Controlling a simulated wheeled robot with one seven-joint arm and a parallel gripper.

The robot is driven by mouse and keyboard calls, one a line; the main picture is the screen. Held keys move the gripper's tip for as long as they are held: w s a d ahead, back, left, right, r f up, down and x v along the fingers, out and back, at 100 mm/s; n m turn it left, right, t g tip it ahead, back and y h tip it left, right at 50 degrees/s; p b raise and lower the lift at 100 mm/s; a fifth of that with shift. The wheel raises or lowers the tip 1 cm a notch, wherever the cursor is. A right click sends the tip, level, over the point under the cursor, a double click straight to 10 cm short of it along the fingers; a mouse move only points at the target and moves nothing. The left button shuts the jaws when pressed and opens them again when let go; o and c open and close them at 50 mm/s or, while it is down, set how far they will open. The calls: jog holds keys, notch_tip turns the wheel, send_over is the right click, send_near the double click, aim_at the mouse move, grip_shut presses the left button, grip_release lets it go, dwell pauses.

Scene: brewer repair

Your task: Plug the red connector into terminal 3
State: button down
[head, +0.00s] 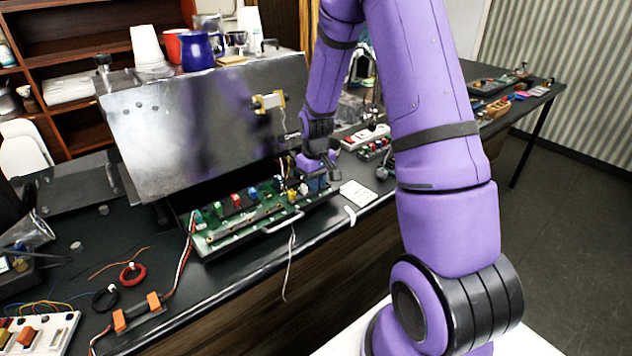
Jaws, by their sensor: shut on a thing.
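The green circuit board (222,240) of the opened brewer lies on the bench, with a row of small colored parts along it. A red block (237,200) sits on the board, with a blue one (253,193) to its right. I cannot tell whether the red block is the red connector, nor which part is terminal 3. My gripper (305,180) is low over the right end of the board, pointing down. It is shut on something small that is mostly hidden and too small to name. A white wire (291,255) hangs from the board's front edge near it.
The brewer's tilted metal panel (200,130) rises behind the board, with cups and a blue mug (197,50) on top. A white tag (357,193) lies right of the board.

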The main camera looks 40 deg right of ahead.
jog(key=shift+f, duration=0.15)
dwell(0.5)
jog(key=c, duration=1)
grip_release()
notch_tip(320, 180, up, 11)
jog(key=shift+f, duration=0.1)
